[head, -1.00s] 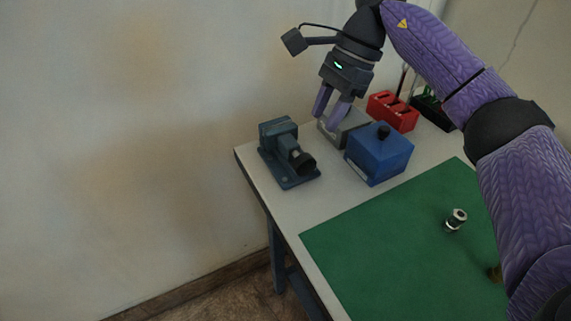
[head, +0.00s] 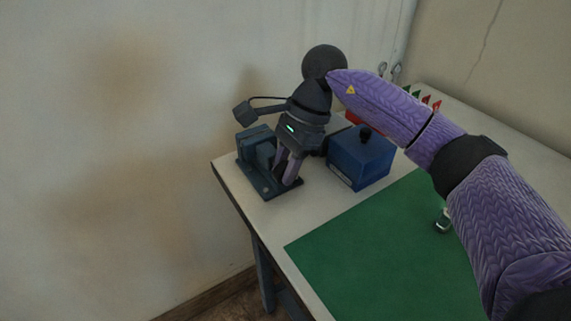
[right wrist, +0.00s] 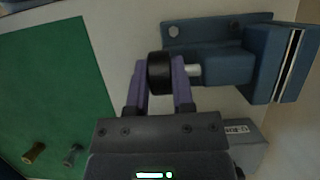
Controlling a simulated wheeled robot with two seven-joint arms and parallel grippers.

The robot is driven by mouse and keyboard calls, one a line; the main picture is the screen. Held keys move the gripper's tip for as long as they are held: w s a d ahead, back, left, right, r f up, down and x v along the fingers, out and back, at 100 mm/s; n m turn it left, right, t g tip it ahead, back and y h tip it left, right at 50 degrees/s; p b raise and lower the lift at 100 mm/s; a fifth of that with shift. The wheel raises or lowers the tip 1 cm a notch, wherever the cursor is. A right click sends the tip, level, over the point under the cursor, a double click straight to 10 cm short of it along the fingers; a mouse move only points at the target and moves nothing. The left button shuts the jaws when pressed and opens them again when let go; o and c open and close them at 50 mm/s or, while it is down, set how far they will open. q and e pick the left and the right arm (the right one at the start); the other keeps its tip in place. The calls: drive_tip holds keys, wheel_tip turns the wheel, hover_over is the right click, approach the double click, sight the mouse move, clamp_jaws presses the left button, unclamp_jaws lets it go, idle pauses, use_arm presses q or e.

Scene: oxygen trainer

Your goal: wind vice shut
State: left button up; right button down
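The vice (head: 259,150) is dark blue-grey and stands at the table's far left corner. In the right wrist view its body (right wrist: 222,66) lies at upper right, with a pale shaft and a black round knob (right wrist: 159,73) at its left end. My right gripper (head: 286,178) points down at the knob end and hides the knob in the head view. In the right wrist view the two purple fingers (right wrist: 160,80) lie on either side of the knob, close to it. I cannot tell whether they press on it. The gap between the vice's jaws is hard to see. My left gripper is not in view.
A blue box (head: 360,163) with a black knob stands right of the vice, close to my right arm. A green mat (head: 375,255) covers the front of the table (head: 240,188), with a small metal fitting (head: 442,222) on it. The wall rises behind the vice.

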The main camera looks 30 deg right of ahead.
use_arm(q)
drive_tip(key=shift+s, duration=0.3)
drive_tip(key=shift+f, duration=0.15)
use_arm(e)
drive_tip(key=shift+d+y, duration=0.1)
drive_tip(key=shift+y, duration=0.3)
drive_tip(key=y+b, duration=0.3)
drive_tip(key=shift+w+d+f, duration=0.1)
drive_tip(key=shift+d+f, duration=0.1)
drive_tip(key=shift+f, duration=0.05)
drive_tip(key=y+b, duration=0.2)
drive_tip(key=shift+d+g+y, duration=0.15)
drive_tip(key=shift+g+y, duration=0.15)
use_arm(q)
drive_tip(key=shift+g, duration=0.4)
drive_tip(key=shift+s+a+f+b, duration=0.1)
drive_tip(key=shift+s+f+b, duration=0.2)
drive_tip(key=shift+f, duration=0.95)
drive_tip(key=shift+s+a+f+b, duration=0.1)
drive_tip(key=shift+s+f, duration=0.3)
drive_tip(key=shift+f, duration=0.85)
use_arm(e)
drive_tip(key=shift+r+y, duration=0.1)
drive_tip(key=shift+y, duration=0.3)
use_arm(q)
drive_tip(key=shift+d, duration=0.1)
